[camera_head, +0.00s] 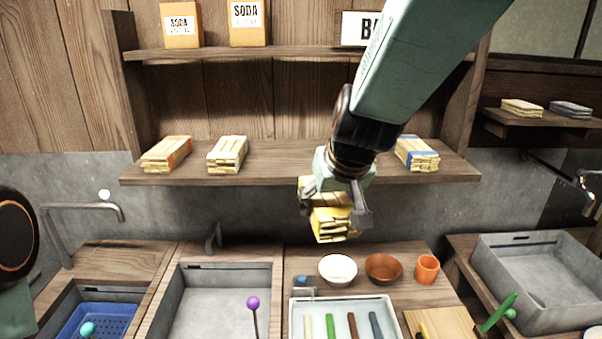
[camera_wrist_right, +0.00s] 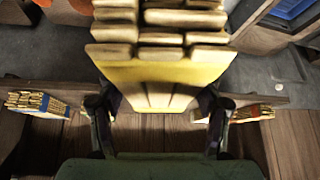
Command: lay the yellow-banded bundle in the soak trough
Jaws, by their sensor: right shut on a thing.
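The yellow-banded bundle (camera_head: 333,225) is a stack of pale wooden slats with a yellow band. My right gripper (camera_head: 335,203) is shut on it and holds it in the air, in front of and below the wall shelf. In the right wrist view the bundle (camera_wrist_right: 165,75) sits between the two fingers, its slat ends pointing away from the gripper. Grey basins stand at the middle left (camera_head: 222,300), the far left and the right (camera_head: 540,275). No label tells which is the soak trough. My left gripper is out of view.
Below my gripper are a white bowl (camera_head: 338,269), a brown bowl (camera_head: 383,268), an orange cup (camera_head: 427,269) and a tool tray (camera_head: 342,303). A purple-knobbed stick (camera_head: 253,303) rises at the middle basin.

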